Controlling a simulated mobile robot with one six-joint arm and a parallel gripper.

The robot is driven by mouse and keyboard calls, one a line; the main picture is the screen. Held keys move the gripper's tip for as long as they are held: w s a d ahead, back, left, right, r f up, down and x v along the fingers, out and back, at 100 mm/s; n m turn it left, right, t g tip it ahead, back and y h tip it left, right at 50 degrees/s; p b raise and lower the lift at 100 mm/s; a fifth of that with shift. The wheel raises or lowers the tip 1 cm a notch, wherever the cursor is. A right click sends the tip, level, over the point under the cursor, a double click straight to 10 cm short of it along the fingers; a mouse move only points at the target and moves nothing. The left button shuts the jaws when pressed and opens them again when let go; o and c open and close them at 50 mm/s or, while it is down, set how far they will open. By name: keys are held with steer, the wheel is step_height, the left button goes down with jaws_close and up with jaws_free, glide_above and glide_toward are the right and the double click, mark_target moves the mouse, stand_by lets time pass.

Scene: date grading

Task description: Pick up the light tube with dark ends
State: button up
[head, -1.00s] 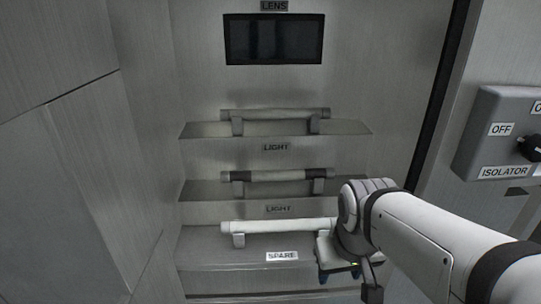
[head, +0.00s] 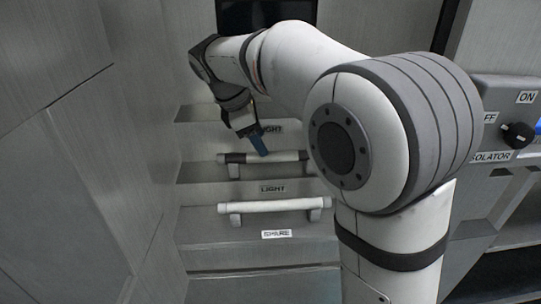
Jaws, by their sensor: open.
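The light tube with dark ends (head: 275,157) lies level on holders on the middle shelf, above a LIGHT label. Its dark left end shows clearly; its right end is beside my arm. My gripper (head: 260,148) is open, with its blue fingertip pointing down at the tube's middle from above. The fingertip overlaps the tube in the picture; I cannot tell whether it touches. The second finger is not clearly seen.
A plain white spare tube (head: 272,205) rests on holders on the lower shelf, above a SPARE label (head: 276,234). My arm hides the upper shelf's tube. A dark LENS panel (head: 250,14) is above. The isolator box (head: 500,108) is at the right.

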mark_target(270, 153)
steer(key=x, duration=0.4)
steer(key=shift+s+d+f, duration=0.1)
steer(key=shift+d+f, duration=0.1)
steer(key=shift+d, duration=0.3)
steer(key=shift+f, duration=0.3)
steer(key=shift+d, duration=0.1)
steer(key=c, duration=1.1)
